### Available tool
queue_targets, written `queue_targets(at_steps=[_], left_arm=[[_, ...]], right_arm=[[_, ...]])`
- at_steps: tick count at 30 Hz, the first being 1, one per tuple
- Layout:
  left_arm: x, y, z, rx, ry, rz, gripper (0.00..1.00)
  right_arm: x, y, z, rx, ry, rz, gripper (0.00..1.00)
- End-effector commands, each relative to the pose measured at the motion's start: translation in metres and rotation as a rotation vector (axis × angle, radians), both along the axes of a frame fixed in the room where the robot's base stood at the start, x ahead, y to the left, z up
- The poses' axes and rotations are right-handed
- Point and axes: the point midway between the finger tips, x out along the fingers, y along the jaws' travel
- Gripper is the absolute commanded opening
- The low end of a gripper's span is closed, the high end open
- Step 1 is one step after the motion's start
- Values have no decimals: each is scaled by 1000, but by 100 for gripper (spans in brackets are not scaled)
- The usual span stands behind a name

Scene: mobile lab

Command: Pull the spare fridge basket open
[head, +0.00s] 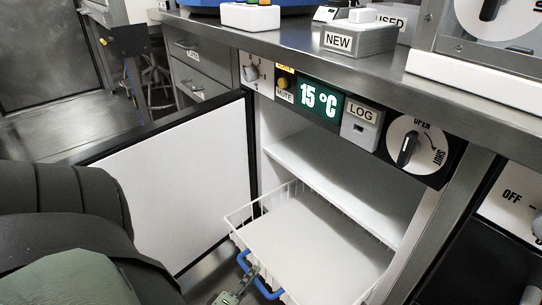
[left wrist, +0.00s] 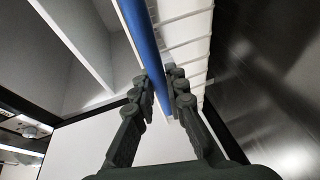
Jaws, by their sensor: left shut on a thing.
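The fridge basket (head: 240,219) is a white wire basket low in the open fridge (head: 340,165), below a white shelf (head: 330,172). Its front end stands out past the fridge opening, and a blue handle (head: 243,260) is on its front. In the left wrist view the blue handle (left wrist: 136,25) runs down between the fingers. My left gripper (head: 250,277) is shut on this handle; in the left wrist view its fingertips (left wrist: 163,85) sit on both sides of the bar. The basket's lower end is cut off by the frame. My right gripper is not in view.
The fridge door (head: 180,180) stands open at the left. Above the opening are a 15 °C display (head: 320,101), a LOG box (head: 362,123) and an OPEN/SHUT dial (head: 415,145). A steel counter (head: 285,45) with a NEW box (head: 358,40) overhangs it.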

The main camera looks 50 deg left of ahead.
Motion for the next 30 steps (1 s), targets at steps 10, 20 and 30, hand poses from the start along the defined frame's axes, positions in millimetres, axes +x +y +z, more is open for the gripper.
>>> queue_targets(at_steps=[10, 20, 30], left_arm=[[-27, 2, 0, 0, -2, 0, 0], [-27, 3, 0, 0, -1, 1, 14], [-27, 3, 0, 0, -1, 1, 34]], right_arm=[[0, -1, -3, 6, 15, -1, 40], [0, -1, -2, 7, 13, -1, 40], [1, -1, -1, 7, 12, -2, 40]])
